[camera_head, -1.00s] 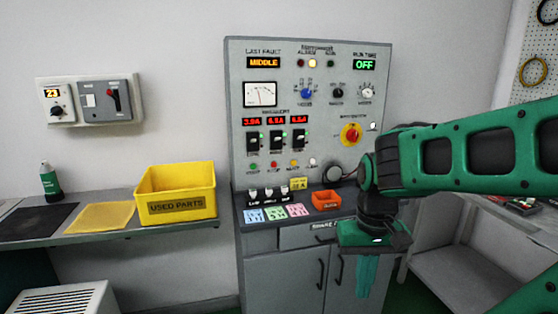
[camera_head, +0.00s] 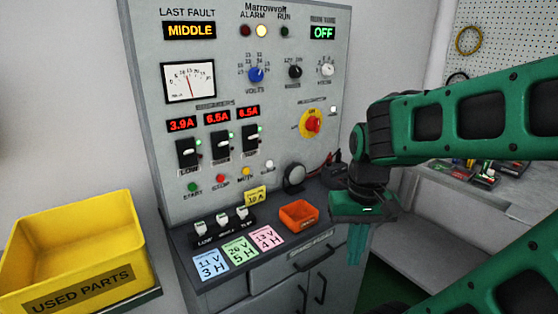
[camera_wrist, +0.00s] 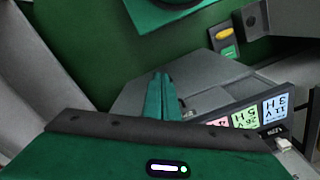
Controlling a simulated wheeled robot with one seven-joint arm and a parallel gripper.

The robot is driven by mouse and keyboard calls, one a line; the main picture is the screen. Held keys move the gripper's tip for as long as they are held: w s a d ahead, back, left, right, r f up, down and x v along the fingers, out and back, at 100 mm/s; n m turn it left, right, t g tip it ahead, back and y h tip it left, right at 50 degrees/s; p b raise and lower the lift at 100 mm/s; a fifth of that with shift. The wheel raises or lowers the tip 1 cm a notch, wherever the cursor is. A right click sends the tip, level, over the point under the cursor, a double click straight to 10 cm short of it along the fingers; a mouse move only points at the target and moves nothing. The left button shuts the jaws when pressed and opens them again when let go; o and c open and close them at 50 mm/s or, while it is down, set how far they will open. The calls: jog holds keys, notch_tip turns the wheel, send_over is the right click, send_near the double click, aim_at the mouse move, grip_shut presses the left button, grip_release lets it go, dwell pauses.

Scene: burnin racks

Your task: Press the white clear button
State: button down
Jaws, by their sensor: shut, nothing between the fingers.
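The grey control panel (camera_head: 225,110) stands upright ahead of me. A row of small buttons runs along its lower part: green start (camera_head: 194,187), red stop (camera_head: 220,179), yellow mute (camera_head: 246,172) and a white button (camera_head: 269,165) at the right end, its label too small to read. A second small white round part (camera_head: 333,110) sits beside the red and yellow knob. My gripper (camera_head: 356,246) hangs fingers-down to the right of the panel's desk, apart from the buttons. Its green fingers are together and empty, as the wrist view (camera_wrist: 161,97) also shows. The wrist view shows no buttons of the row.
An orange tray (camera_head: 299,215), coloured cards (camera_head: 240,249) and small switches (camera_head: 221,226) occupy the desk. A round dark part (camera_head: 294,178) stands right of the white button. A yellow used-parts bin (camera_head: 75,245) is at left. A shelf (camera_head: 440,205) is behind my arm.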

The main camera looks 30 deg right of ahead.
aim_at(269, 164)
jog(key=shift+w+a, duration=0.15)
jog(key=shift+w, duration=0.05)
jog(key=w+d+r+n+t+y, duration=0.1)
jog(key=w+d+n+t, duration=0.1)
jog(key=w, duration=0.7)
jog(key=w+d+r+n+t+y, duration=0.1)
jog(key=w+d+n+t, duration=0.1)
jog(key=w+n+t, duration=0.2)
jog(key=w+d+n+t+y, duration=0.1)
jog(key=w+n, duration=0.7)
jog(key=w, duration=0.8)
jog(key=shift+d+r+t, duration=0.4)
jog(key=shift+d+t, duration=0.2)
jog(key=shift+t, duration=0.4)
jog(key=shift+w, duration=0.2)
jog(key=w, duration=0.8)
jog(key=shift+w+a, duration=0.25)
jog(key=shift+w, duration=0.05)
